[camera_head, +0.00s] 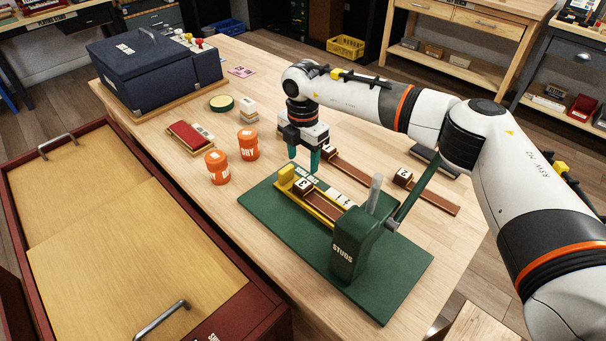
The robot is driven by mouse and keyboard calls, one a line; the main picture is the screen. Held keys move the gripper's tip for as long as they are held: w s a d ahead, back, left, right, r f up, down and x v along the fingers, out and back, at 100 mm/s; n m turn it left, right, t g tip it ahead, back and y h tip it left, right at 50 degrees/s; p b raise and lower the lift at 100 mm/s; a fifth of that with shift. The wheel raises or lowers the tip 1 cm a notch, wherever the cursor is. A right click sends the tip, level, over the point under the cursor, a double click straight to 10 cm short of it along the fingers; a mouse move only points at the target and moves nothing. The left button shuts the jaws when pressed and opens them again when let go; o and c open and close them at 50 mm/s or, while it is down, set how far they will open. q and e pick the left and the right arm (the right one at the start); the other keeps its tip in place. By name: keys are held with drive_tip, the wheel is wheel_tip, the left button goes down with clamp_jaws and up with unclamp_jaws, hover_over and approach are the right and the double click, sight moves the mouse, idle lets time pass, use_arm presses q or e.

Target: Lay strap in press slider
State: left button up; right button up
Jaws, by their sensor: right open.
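The green press (348,248), marked STUDS, stands on a green base plate (400,277) with its lever raised to the right. Its yellow slider (284,183) reaches out to the upper left. A brown strap (325,196) with a block numbered 3 at its outer end lies along the slider; its inner end near the press is partly hidden. Two other brown straps lie on the table behind the press: one (355,172) with a block near my gripper, one (434,194) with a block numbered 2. My right gripper (303,163) is open and empty above the slider's outer end.
Two orange tubs (248,145) (217,168), a red box (189,136), small pale blocks (248,107) and a round green tin (221,102) stand left of the press. A dark blue case (145,68) is at the back left. A red-edged cabinet (262,305) is at the lower left.

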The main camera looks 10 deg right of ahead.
wheel_tip(320, 180, up, 4)
drive_tip(key=shift+f, duration=0.1)
